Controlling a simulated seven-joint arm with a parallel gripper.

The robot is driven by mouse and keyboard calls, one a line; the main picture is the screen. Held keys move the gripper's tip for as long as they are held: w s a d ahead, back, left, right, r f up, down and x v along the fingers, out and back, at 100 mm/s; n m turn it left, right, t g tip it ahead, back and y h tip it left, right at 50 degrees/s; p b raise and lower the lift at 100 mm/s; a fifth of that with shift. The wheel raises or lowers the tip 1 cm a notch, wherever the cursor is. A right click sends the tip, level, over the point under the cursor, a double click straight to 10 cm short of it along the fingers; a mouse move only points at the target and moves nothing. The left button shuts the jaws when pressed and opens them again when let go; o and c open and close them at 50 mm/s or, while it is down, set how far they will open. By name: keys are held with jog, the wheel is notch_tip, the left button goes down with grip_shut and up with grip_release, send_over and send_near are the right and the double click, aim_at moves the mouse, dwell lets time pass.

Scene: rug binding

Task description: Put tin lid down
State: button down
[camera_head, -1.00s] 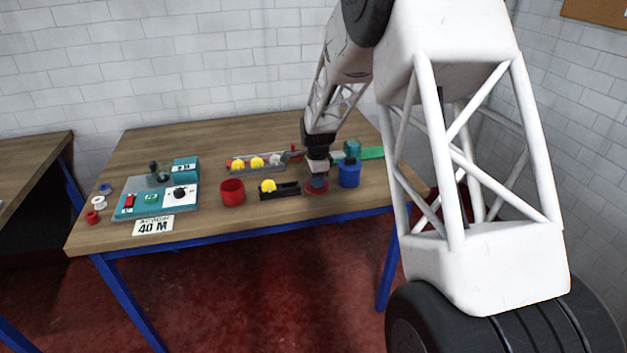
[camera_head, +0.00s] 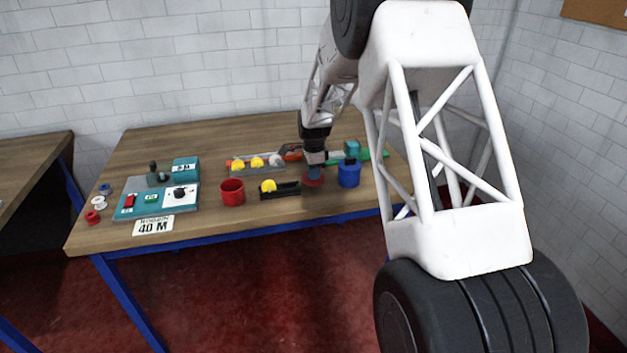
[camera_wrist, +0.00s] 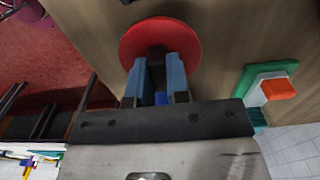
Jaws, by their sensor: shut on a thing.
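The tin lid (camera_head: 313,181) is a round red disc at the right front of the table, between a black tray and a blue tin. In the wrist view the lid (camera_wrist: 195,42) lies across the fingertips, with the wooden table behind it. My gripper (camera_head: 314,172) points down and is shut on the lid; its blue-faced fingers also show in the wrist view (camera_wrist: 160,75). The fingers hide the lid's middle. I cannot tell how high the lid is above the table. An open red tin (camera_head: 232,193) stands to the left.
The blue tin (camera_head: 349,175) stands close to the lid's right. The black tray (camera_head: 285,191) with a yellow piece is close on its left. A rack with yellow discs (camera_head: 256,164) is behind. A teal panel (camera_head: 155,199) and small spools are at left. The table's back left is clear.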

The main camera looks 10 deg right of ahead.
jog(key=shift+f, duration=1.65)
jog(key=shift+f, duration=0.15)
jog(key=c, duration=1.1)
grip_release()
notch_tip(320, 180, up, 12)
jog(key=shift+r, duration=0.1)
jog(key=shift+r, duration=0.1)
